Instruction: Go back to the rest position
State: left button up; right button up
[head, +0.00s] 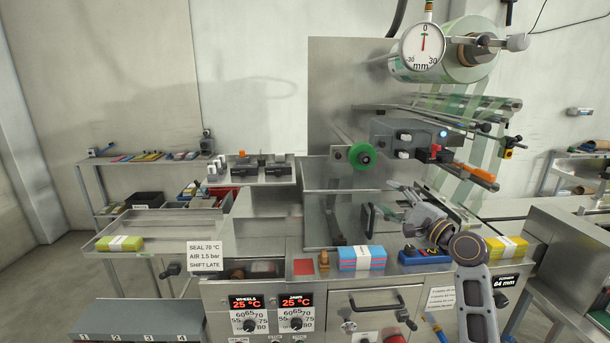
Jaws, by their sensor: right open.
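My right arm comes in from the lower right, and its gripper (395,200) points up and to the left. It is open, with nothing seen between the fingers, in front of the machine's clear guard (335,215) near a dark handle. I cannot tell whether it touches the guard. A blue and pink banded cloth stack (361,258) lies on the machine's front ledge, below and left of the gripper. My left gripper is not in view.
A blue block with knobs (425,257) and a yellow banded stack (506,247) are close to my right forearm. A wooden stamp (324,261) stands on the ledge. Another yellow stack (119,243) lies on the left tray. The film roll (470,62) hangs above.

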jog(key=s+a+f+n+g+h, duration=0.25)
jog(key=s+f, duration=0.25)
jog(key=f, duration=0.4)
jog(key=s+a+f+n+g+h, duration=0.1)
jog(key=s+f+n+g, duration=0.3)
jog(key=f, duration=0.5)
jog(key=s+a+f+n+g+h, duration=0.1)
jog(key=s+a+f+n, duration=0.1)
jog(key=s+f+n, duration=0.5)
jog(key=s+d+f+n+g+h, duration=0.1)
jog(key=s+f+n+g+h, duration=0.15)
jog(key=s+f, duration=0.65)
jog(key=s+d+f+n+g+h, duration=0.15)
jog(key=s+f+g, duration=0.25)
jog(key=s, duration=0.8)
notch_tip(320, 180, down, 33)
jog(key=s+g, duration=0.1)
jog(key=s, duration=0.2)
jog(key=s+d+f, duration=0.2)
jog(key=s+f, duration=0.8)
jog(key=s, duration=0.1)
jog(key=s+d+f+n+g+h, duration=0.1)
jog(key=s+f, duration=0.9)
jog(key=s, duration=0.1)
jog(key=shift+s+d, duration=0.15)
jog(key=shift+d, duration=0.2)
